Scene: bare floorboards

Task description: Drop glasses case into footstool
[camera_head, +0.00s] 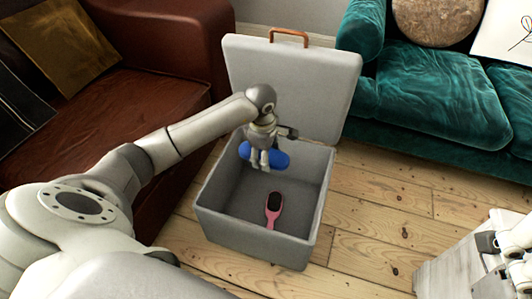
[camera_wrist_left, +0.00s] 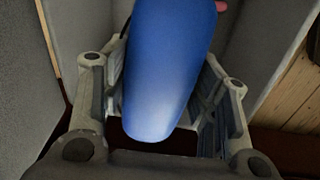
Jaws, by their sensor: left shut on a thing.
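The footstool (camera_head: 221,205) is a grey fabric box with its lid (camera_head: 297,80) raised at the back. A pink hairbrush (camera_head: 273,209) lies on its inside floor. My left gripper (camera_head: 264,158) is over the footstool's opening, shut on the blue glasses case (camera_head: 276,157). In the left wrist view the blue case (camera_wrist_left: 168,65) lies between both fingers of the gripper (camera_wrist_left: 165,110). The inner ends of the case are partly hidden by the fingers in the head view. At the right edge, part of my right gripper (camera_head: 500,240) shows; its fingers are not clear.
A brown leather sofa (camera_head: 150,95) stands close on the left of the footstool. A green velvet sofa (camera_head: 430,95) with cushions stands at the back right. A pale wooden surface (camera_head: 450,270) is at the lower right. Floorboards (camera_head: 375,205) between them are clear.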

